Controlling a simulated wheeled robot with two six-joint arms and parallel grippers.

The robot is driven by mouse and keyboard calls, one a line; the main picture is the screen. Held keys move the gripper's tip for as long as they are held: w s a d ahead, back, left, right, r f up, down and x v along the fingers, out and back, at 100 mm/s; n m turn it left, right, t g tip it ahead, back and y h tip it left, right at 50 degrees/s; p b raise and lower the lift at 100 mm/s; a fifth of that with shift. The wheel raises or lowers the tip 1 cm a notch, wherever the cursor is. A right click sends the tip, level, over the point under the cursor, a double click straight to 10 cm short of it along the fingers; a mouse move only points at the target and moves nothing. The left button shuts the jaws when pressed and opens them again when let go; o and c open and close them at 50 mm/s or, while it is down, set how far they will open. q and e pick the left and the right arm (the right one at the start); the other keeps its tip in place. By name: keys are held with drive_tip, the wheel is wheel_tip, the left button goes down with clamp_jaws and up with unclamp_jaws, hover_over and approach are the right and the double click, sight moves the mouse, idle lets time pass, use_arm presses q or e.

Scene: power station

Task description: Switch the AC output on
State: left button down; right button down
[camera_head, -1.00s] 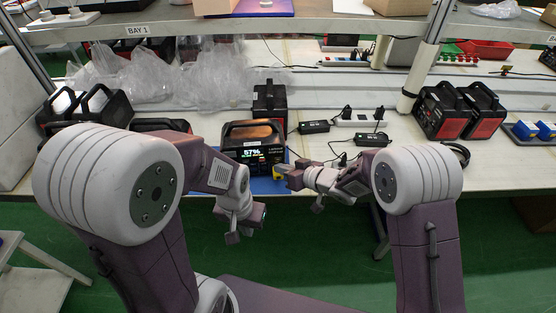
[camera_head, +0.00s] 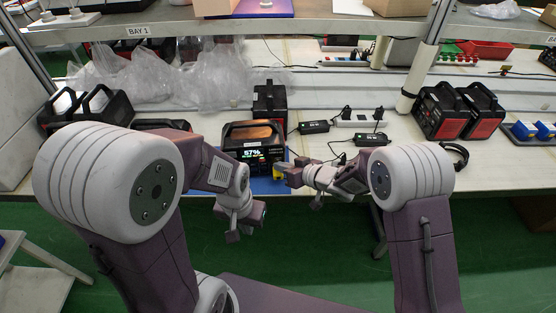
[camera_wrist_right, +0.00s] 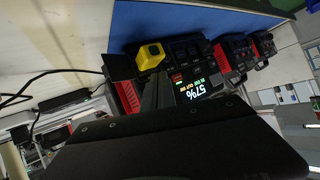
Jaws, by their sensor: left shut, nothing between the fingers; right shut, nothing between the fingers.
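My left gripper (camera_head: 243,238) is shut and empty, below and in front of the bench edge. The AC output switch is not distinguishable.
More black-and-red power stations stand behind (camera_head: 270,100), at left and at right (camera_head: 443,112). Black adapters (camera_head: 313,127) and cables lie right of the station. Clear plastic bags (camera_head: 150,78) lie at back left. The bench right of the adapters has free room.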

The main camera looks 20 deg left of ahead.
drive_tip(key=shift+w+a+p, duration=0.1)
drive_tip(key=shift+w+p, duration=0.25)
idle(0.4)
drive_tip(key=shift+s+d, duration=0.3)
drive_tip(key=shift+s, duration=0.5)
drive_tip(key=shift+s+d+b, duration=0.15)
drive_tip(key=shift+s+b, duration=0.2)
drive_tip(key=shift+s, duration=0.1)
drive_tip(key=s, duration=0.1)
drive_tip(key=s+d, duration=0.1)
drive_tip(key=s, duration=0.1)
drive_tip(key=s+b, duration=0.1)
drive_tip(key=shift+s+d, duration=0.35)
drive_tip(key=shift+d, duration=0.05)
